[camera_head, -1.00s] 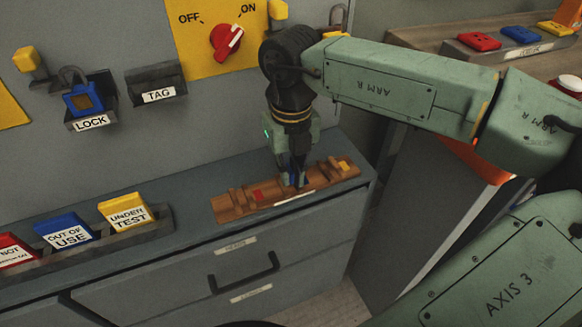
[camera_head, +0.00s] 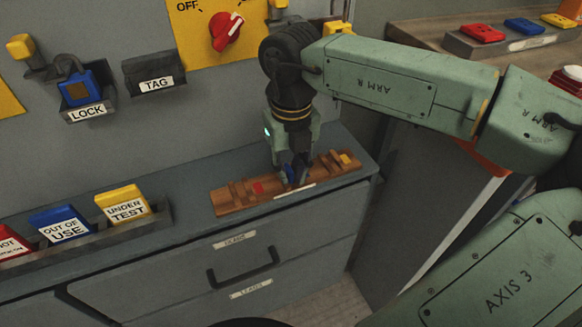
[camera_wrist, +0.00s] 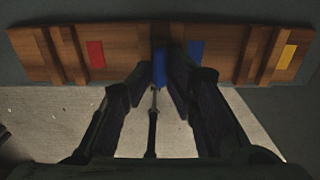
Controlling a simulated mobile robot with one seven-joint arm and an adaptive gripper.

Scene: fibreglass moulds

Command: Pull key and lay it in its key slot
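My gripper (camera_head: 293,177) points down at the middle of a brown wooden key tray (camera_head: 232,203) on the grey counter. In the wrist view its two dark fingertips (camera_wrist: 159,72) close in on a blue key (camera_wrist: 160,68), one on each side. A thin dark shaft runs from the blue part toward the bottom of the wrist view. The key is low over the tray; I cannot tell whether it touches. A blue mark (camera_wrist: 195,53) on the tray lies just right of the key. The tray has raised ribs, a red mark (camera_wrist: 95,54) and a yellow mark (camera_wrist: 287,56).
A blue padlock (camera_head: 76,91) hangs on the wall above the LOCK label. A red rotary switch (camera_head: 227,32) sits on a yellow plate. Signs, including a yellow one (camera_head: 122,203), stand in a rack at left. The tray lies near the counter's front edge.

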